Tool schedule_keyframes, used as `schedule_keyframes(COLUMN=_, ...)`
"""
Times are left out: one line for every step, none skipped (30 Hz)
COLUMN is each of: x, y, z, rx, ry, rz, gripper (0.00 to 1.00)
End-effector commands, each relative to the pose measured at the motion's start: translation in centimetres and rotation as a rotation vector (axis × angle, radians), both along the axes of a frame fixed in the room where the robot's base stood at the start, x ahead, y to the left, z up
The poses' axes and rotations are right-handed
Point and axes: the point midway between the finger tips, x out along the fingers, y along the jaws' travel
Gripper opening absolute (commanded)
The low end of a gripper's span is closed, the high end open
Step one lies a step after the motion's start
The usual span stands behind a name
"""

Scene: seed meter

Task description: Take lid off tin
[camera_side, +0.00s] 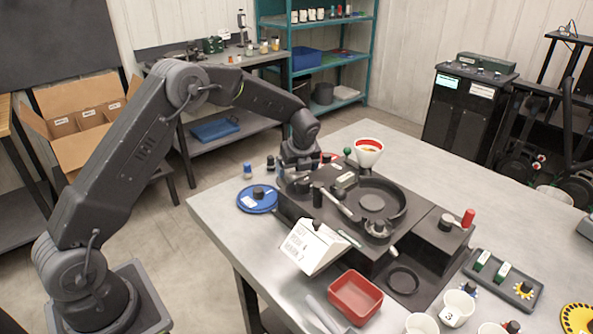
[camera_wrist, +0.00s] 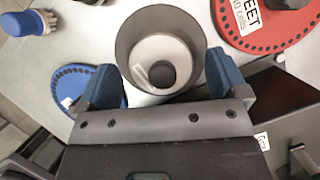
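The tin (camera_wrist: 128,40) shows from above in the wrist view as a grey round wall around a pale lid (camera_wrist: 183,48) with a dark round knob (camera_wrist: 163,73). My gripper (camera_wrist: 163,80) has its two blue-padded fingers apart, one at each side of the tin's near part. The pads look close to the wall; I cannot tell if they touch it. The lid sits in the tin's mouth. In the side view my gripper (camera_side: 297,178) is low at the back left of the black machine, and the tin is hidden behind it.
A blue holed disc (camera_side: 257,200) and blue-topped brush (camera_wrist: 28,23) are left of the tin; a red labelled disc (camera_wrist: 262,28) is right. The black machine (camera_side: 352,200), white sign (camera_side: 313,247) and red tray (camera_side: 355,297) crowd the front.

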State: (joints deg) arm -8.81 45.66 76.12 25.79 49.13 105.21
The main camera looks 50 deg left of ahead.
Motion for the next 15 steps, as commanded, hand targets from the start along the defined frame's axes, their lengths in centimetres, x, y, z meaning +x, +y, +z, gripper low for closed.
schedule_keyframes(x=0.00, y=-0.01, z=0.02, rx=0.000, ry=0.000, rz=0.000, gripper=0.87)
schedule_keyframes(x=0.00, y=-0.01, z=0.02, rx=0.000, ry=0.000, rz=0.000, gripper=0.84)
schedule_keyframes(x=0.00, y=-0.01, z=0.03, rx=0.000, ry=0.000, rz=0.000, gripper=0.80)
schedule_keyframes(x=0.00, y=-0.01, z=0.03, rx=0.000, ry=0.000, rz=0.000, gripper=0.77)
schedule_keyframes(x=0.00, y=-0.01, z=0.03, rx=0.000, ry=0.000, rz=0.000, gripper=0.74)
schedule_keyframes(x=-0.01, y=-0.02, z=0.02, rx=0.000, ry=0.000, rz=0.000, gripper=0.71)
schedule_keyframes(x=-0.01, y=-0.02, z=0.02, rx=0.000, ry=0.000, rz=0.000, gripper=0.68)
schedule_keyframes(x=0.00, y=-0.01, z=0.03, rx=0.000, ry=0.000, rz=0.000, gripper=0.65)
schedule_keyframes(x=-0.01, y=-0.02, z=0.02, rx=0.000, ry=0.000, rz=0.000, gripper=0.61)
schedule_keyframes(x=-0.01, y=-0.02, z=0.03, rx=0.000, ry=0.000, rz=0.000, gripper=0.58)
schedule_keyframes(x=-0.01, y=-0.02, z=0.03, rx=0.000, ry=0.000, rz=0.000, gripper=0.55)
schedule_keyframes(x=-0.01, y=-0.02, z=0.03, rx=0.000, ry=0.000, rz=0.000, gripper=0.51)
schedule_keyframes(x=-0.01, y=-0.02, z=0.03, rx=0.000, ry=0.000, rz=0.000, gripper=0.49)
schedule_keyframes(x=0.00, y=-0.02, z=0.05, rx=0.000, ry=0.000, rz=0.000, gripper=0.49)
schedule_keyframes(x=0.00, y=-0.02, z=0.05, rx=0.000, ry=0.000, rz=0.000, gripper=0.49)
